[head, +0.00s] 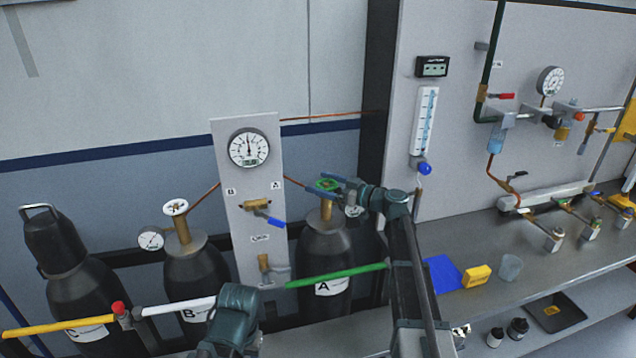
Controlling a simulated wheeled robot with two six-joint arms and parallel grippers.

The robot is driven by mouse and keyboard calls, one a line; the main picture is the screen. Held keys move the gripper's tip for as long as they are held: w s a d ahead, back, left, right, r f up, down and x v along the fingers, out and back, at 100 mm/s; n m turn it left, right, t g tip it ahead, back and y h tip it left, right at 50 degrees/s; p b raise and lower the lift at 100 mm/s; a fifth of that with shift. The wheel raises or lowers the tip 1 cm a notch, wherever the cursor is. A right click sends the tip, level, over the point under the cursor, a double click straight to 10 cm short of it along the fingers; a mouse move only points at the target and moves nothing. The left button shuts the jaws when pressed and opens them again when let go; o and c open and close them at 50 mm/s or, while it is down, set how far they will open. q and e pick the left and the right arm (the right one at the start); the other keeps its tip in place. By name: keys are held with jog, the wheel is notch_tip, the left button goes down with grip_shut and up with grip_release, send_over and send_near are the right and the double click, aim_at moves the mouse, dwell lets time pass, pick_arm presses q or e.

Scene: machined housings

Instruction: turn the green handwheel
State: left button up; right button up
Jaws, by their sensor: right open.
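The green handwheel (327,185) sits on the brass valve at the top of the dark gas cylinder marked A (326,250). My right gripper (328,183) is at the handwheel, with its blue fingers open and one on either side of it. The fingers partly cover the wheel, and I cannot tell whether they touch it. A teal part of my left arm shows at the bottom, but I do not see its gripper.
A gauge panel (222,180) stands just left of cylinder A. Cylinder B (195,270) has a white handwheel (175,207). A green bar (338,276) crosses in front of cylinder A. A metal bench (480,258) with a yellow block (477,276) lies right.

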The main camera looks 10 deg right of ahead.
jog(key=shift+w+a, duration=0.5)
jog(key=shift+a, duration=0.05)
jog(key=c, duration=1.2)
